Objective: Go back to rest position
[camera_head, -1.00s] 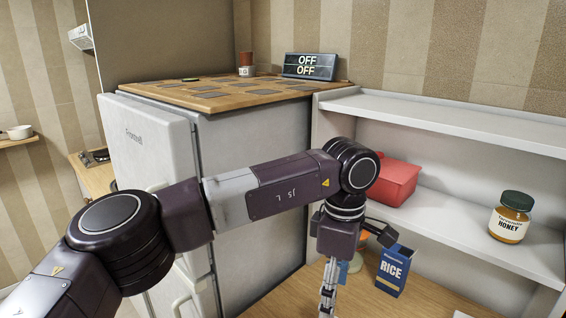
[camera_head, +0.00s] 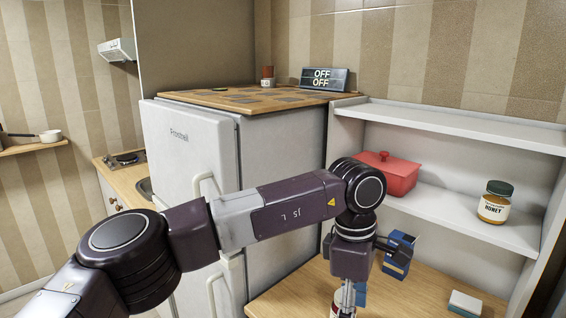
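My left arm reaches in from the left across the view. Its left gripper (camera_head: 346,297) points down at the bottom edge, over the wooden counter (camera_head: 420,296). Its fingertips are small and partly cut off, so I cannot tell whether they are open or shut. A blue box (camera_head: 398,255) stands on the counter just right of the wrist, partly covered by it. My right gripper is not in view.
A white fridge (camera_head: 185,150) stands behind my arm. White shelves (camera_head: 460,215) at the right hold a red lidded pot (camera_head: 388,172) and a honey jar (camera_head: 495,203). A hob (camera_head: 126,160) is at the far left. The front right counter holds a small block (camera_head: 465,303).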

